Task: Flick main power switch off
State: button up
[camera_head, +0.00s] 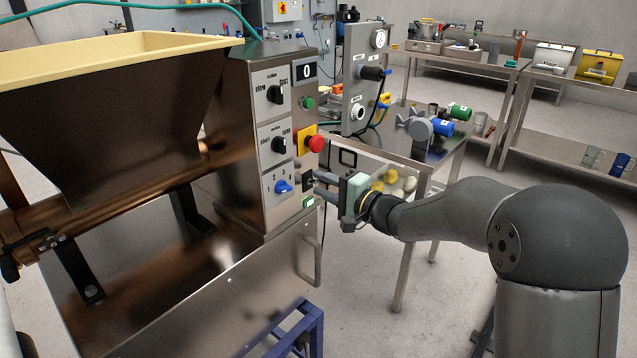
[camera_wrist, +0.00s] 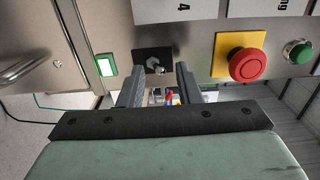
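The main power switch (camera_wrist: 153,60) looks like a metal toggle lever on a black plate on the machine's panel. A lit green rectangular lamp (camera_wrist: 105,66) sits beside it. In the head view the switch plate (camera_head: 307,184) is partly hidden behind my gripper (camera_head: 321,183), above the green lamp (camera_head: 308,201). My gripper also shows in the wrist view (camera_wrist: 159,74), open, with its fingers pointing at the panel. The lever tip lies between the two fingertips in that picture. I cannot tell whether either finger touches it.
A red emergency button (camera_head: 315,144) on a yellow plate and a green button (camera_head: 308,103) sit higher on the same panel. A blue knob (camera_head: 283,187) is on the adjoining face. A metal handle (camera_head: 312,258) juts out below. A table (camera_head: 424,180) stands behind my gripper.

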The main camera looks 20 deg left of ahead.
jog(key=shift+f+b, duration=1.15)
jog(key=shift+b, duration=0.15)
jog(key=shift+s+d+r+b, duration=0.1)
jog(key=shift+d+r+b, duration=0.1)
jog(key=shift+d+b, duration=0.25)
jog(key=shift+b+v, duration=1.3)
jog(key=shift+v, duration=1.6)
jog(key=p+v, duration=0.1)
jog(key=v, duration=1.6)
jog(key=shift+s+d, duration=0.15)
jog(key=shift+s, duration=0.05)
